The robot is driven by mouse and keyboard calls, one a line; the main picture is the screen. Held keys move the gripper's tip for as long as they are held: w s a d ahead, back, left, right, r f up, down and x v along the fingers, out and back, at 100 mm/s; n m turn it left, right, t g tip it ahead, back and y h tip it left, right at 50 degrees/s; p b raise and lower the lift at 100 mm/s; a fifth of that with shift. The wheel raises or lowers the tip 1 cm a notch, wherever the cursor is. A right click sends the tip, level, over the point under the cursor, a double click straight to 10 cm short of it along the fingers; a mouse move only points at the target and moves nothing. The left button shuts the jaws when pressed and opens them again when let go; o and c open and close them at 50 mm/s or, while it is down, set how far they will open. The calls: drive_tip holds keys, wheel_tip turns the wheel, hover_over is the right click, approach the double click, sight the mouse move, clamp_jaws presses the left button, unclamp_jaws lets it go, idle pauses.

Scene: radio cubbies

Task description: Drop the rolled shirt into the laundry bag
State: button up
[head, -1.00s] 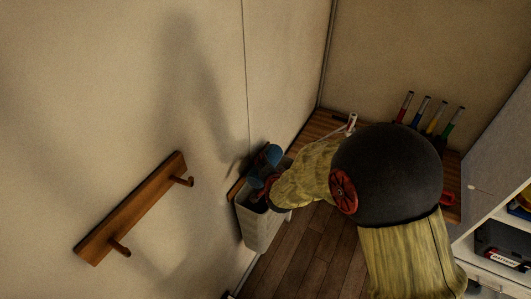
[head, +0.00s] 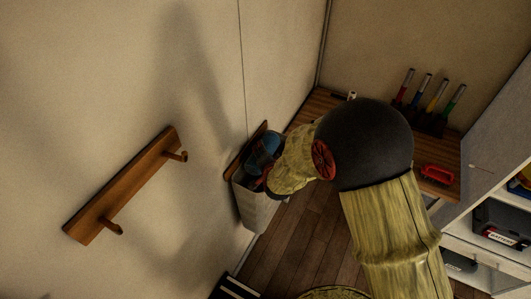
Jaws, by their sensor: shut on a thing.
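The laundry bag (head: 256,208) is a pale grey, open-topped pouch hanging low on the left wall, near the corner. The rolled shirt (head: 267,146) looks blue and shows at the bag's mouth. My gripper (head: 262,168) is at the end of my arm, over the bag's mouth, and shut on the shirt. My wrist and the dark gripper parts hide much of the bag's opening. I cannot tell how far the shirt is inside the bag.
A wooden peg rail (head: 125,188) is on the wall at left. A wooden bench (head: 310,106) in the corner holds several coloured-handled tools (head: 428,95) and a red item (head: 438,174). White shelving (head: 480,225) with a battery box (head: 500,228) stands at right.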

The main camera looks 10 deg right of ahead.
drive_tip(key=o, duration=1.2)
drive_tip(key=shift+o, duration=0.7)
drive_tip(key=shift+s, duration=0.1)
drive_tip(key=v, duration=1.2)
drive_tip(key=shift+r, duration=0.1)
